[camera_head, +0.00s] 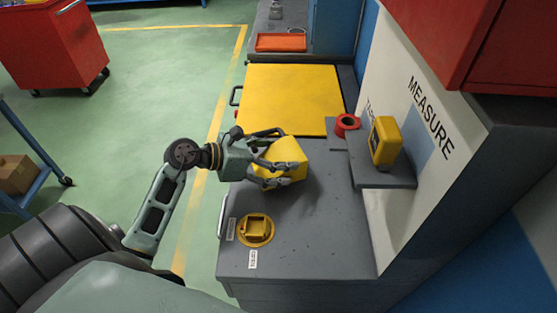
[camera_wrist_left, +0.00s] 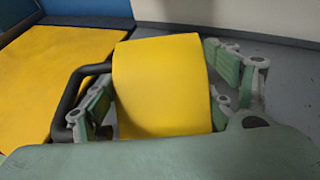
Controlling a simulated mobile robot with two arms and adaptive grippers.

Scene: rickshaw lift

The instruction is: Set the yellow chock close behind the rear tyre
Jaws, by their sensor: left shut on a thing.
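My left gripper (camera_head: 272,160) is shut on the yellow chock (camera_head: 289,158) over the grey bench top, beside the yellow mat. In the left wrist view the chock (camera_wrist_left: 162,85) fills the space between the fingers of my left gripper (camera_wrist_left: 165,100), with a finger on each side. I cannot tell whether the chock touches the bench. No tyre or rickshaw shows in either view. My right gripper is not in view.
The grey bench (camera_head: 325,225) carries a round yellow holder (camera_head: 256,230) near its front corner and a yellow mat (camera_head: 290,95) farther back. A red tape roll (camera_head: 347,123) and a yellow meter (camera_head: 385,142) stand at the right. A red cart (camera_head: 50,45) is far left.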

